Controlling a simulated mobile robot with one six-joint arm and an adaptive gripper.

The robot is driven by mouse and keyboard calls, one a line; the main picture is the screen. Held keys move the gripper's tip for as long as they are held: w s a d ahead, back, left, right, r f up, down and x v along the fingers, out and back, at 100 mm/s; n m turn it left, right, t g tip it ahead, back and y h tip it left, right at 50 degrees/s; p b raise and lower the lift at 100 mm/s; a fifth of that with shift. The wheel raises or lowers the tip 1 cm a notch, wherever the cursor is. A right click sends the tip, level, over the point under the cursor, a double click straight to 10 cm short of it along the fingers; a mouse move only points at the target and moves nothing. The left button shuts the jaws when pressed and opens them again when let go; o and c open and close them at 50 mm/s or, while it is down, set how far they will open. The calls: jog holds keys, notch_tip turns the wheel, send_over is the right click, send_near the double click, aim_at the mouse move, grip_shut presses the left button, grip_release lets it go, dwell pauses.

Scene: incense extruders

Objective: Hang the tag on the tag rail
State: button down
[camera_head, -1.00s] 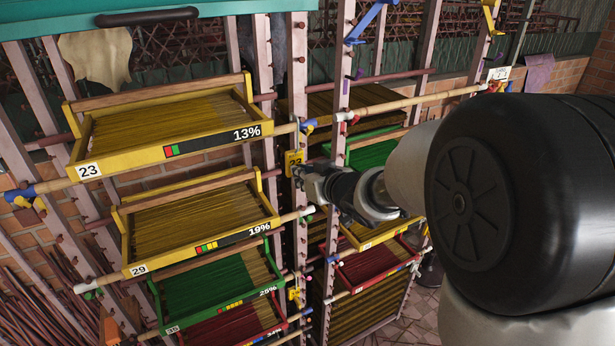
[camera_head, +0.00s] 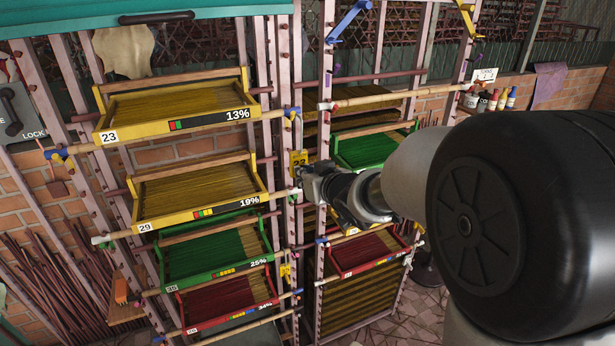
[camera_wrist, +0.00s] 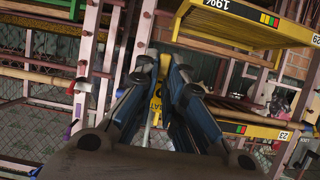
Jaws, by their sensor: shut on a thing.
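The yellow tag (camera_head: 299,161) with a dark number is upright at the rack's middle posts. My gripper (camera_head: 307,174) reaches in from the right and is shut on it. In the wrist view, the tag (camera_wrist: 158,97) shows between the two fingers of my gripper (camera_wrist: 163,72), partly hidden by them. A thin pale loop seems to rise above the tag; I cannot tell whether it touches anything. I cannot single out the tag rail among the rack's bars. Another yellow tag (camera_head: 286,272) is lower on the same posts.
Yellow tray 23 (camera_head: 103,137) and yellow tray 29 (camera_head: 175,222) stand left of my gripper. A green tray (camera_head: 345,160) is to the right. A pale horizontal bar (camera_head: 395,98) runs above my gripper. Posts stand close on both sides, leaving little room.

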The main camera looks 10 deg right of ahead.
jog(key=shift+w+r, duration=0.1)
jog(key=shift+r, duration=0.25)
jog(key=shift+r+p, duration=0.5)
jog(key=shift+p, duration=0.1)
jog(key=s+d, duration=0.2)
jog(key=s, duration=0.7)
jog(key=shift+d, duration=0.25)
jog(key=shift+w+f, duration=0.1)
jog(key=shift+f, duration=0.05)
